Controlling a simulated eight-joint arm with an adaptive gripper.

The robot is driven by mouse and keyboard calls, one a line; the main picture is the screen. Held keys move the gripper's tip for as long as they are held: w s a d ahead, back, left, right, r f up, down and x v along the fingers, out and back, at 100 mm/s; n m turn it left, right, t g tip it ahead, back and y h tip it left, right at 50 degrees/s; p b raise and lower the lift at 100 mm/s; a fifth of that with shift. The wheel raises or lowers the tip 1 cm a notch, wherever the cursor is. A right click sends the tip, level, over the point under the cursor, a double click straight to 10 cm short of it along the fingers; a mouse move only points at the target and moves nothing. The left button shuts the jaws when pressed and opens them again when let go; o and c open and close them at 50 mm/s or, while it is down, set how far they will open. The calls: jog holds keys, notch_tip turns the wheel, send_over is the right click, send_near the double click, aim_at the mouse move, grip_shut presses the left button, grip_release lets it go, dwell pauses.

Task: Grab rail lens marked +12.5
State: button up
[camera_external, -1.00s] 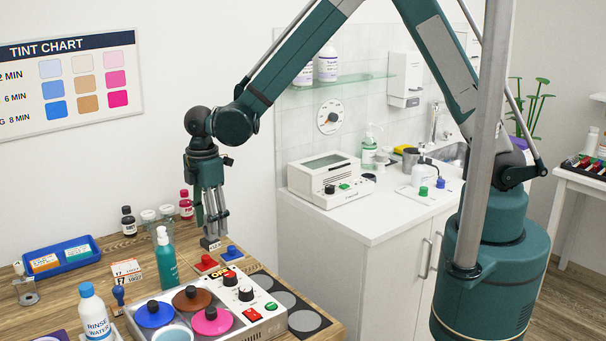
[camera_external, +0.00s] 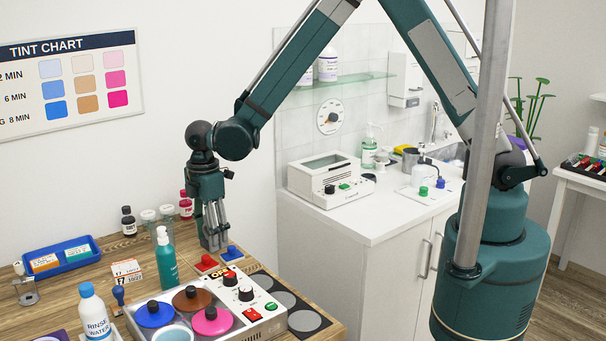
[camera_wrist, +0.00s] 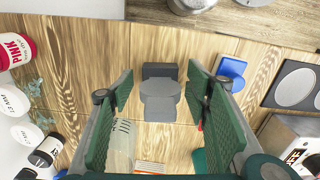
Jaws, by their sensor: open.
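A small grey piece with a dark block-like base (camera_wrist: 160,70) and a rounded grey part stands on the wooden table in the wrist view. It looks like the rail lens, but no marking on it can be read. My gripper (camera_wrist: 160,82) is open, with one finger on each side of the piece and a gap visible on both sides. In the external view my gripper (camera_external: 215,243) points down at the table's back edge, and its fingers hide most or all of the piece.
Close by are a red knobbed piece (camera_external: 207,263), a blue knobbed piece (camera_external: 231,254), a teal bottle (camera_external: 166,258), white-lidded jars (camera_external: 149,220) and a pink-labelled bottle (camera_external: 186,204). A tint warmer (camera_external: 250,318) stands in front. A white cabinet (camera_external: 350,250) is to the right.

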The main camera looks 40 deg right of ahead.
jog(key=c, duration=1.1)
jog(key=shift+o, duration=0.2)
jog(key=shift+r, duration=0.1)
jog(key=shift+r, duration=4.9)
